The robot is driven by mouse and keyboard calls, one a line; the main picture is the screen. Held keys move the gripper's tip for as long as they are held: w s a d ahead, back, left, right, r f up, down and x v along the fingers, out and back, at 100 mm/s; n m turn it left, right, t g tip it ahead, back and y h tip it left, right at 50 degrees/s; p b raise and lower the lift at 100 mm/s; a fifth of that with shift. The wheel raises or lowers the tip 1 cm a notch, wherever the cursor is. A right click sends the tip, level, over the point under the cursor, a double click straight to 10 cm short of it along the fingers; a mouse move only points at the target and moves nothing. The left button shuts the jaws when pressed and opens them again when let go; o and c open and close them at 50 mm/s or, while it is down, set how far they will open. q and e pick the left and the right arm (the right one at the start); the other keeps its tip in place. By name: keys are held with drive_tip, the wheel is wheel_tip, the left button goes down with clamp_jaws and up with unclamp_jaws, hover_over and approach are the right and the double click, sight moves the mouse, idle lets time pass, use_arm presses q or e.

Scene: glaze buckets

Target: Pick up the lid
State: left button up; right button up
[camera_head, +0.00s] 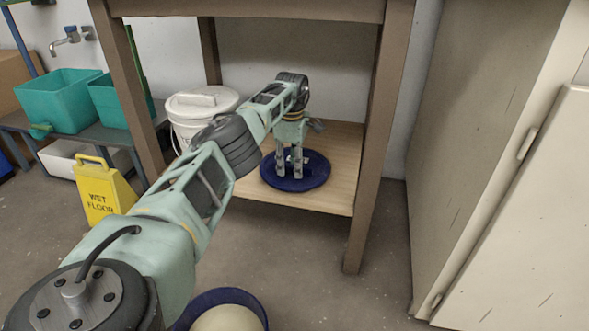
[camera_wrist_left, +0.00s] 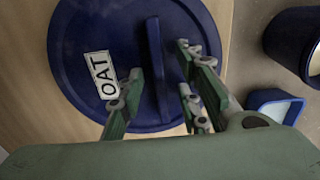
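The lid (camera_head: 313,180) is a round dark blue disc lying flat on the wooden shelf. In the left wrist view the lid (camera_wrist_left: 85,45) has a white label reading OAT (camera_wrist_left: 101,74) and a raised straight bar handle (camera_wrist_left: 156,70) across its middle. My left gripper (camera_head: 289,172) points down over the lid. In the left wrist view its fingers (camera_wrist_left: 157,98) are spread, one on each side of the handle, with gaps showing between them and the bar. Whether the fingertips touch the lid's top, I cannot tell. My right gripper is in neither view.
The shelf (camera_head: 342,152) sits between brown table legs, with the tabletop edge (camera_head: 260,9) above my arm. A white lidded bucket (camera_head: 187,131) stands left of it. An open blue bucket (camera_head: 252,295) with cream contents is on the floor in front. A yellow wet-floor sign (camera_head: 103,190) stands left.

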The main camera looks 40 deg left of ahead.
use_arm(q)
drive_tip(key=shift+f, duration=0.1)
clamp_jaws()
idle(0.4)
